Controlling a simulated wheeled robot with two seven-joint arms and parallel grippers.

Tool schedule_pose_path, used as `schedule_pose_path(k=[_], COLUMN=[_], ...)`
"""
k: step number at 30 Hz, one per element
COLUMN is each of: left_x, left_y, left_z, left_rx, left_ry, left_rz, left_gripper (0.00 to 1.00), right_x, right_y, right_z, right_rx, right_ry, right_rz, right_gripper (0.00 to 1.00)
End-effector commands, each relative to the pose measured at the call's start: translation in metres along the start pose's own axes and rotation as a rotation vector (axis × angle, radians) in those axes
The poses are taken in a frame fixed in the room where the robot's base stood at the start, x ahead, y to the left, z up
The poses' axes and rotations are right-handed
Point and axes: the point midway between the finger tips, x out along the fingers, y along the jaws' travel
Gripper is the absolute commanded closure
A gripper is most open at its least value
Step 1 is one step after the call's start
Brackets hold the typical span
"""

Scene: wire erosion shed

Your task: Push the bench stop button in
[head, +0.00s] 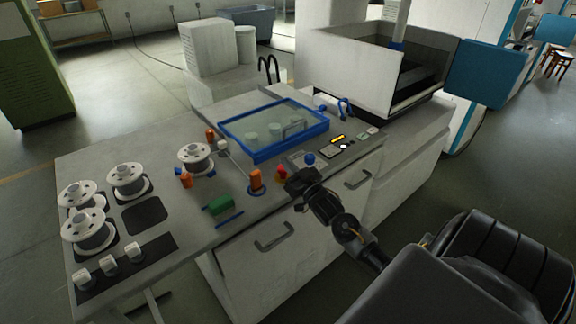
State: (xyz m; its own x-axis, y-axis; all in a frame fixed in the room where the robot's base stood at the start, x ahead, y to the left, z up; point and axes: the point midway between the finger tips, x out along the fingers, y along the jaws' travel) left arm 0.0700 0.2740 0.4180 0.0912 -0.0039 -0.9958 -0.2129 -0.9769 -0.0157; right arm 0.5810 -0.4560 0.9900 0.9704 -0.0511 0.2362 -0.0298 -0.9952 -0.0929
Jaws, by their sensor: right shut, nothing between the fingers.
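The bench stop button looks to be the small red button (281,171) on the grey bench top (160,240), near its front edge. My right gripper (296,185) is shut and empty, at the front edge of the bench. In the picture its tip is just below and right of the red button. I cannot tell whether they touch, nor how far in the button sits. My left gripper is not in view.
A blue knob (310,159) sits just right of the button and an orange post (256,180) just left. Behind is a blue-framed tray (263,156) with a clear cover. A green block (220,204) and several wire spools (195,157) stand left. Drawer handles (274,243) stick out in front.

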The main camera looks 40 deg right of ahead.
Motion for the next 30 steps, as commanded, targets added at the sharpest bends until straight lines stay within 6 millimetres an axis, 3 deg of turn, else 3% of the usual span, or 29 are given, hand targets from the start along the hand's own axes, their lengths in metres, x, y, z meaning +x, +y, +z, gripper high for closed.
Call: schedule_pose_path(k=[6,17,23,30], left_x=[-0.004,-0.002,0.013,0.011], left_y=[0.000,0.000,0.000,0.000], left_z=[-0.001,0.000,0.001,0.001], left_rx=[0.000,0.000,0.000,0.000], left_ry=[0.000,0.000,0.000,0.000], left_rz=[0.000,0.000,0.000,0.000], left_gripper=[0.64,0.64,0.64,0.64], right_x=[-0.004,-0.005,-0.012,-0.013], right_y=[0.001,0.000,0.002,0.001], right_z=[0.012,0.014,0.038,0.041], right_rx=[0.000,0.000,0.001,0.002], right_ry=[0.002,0.002,-0.001,-0.013], right_rz=[0.001,0.001,0.002,0.000], right_gripper=[1.00,1.00,1.00,1.00])
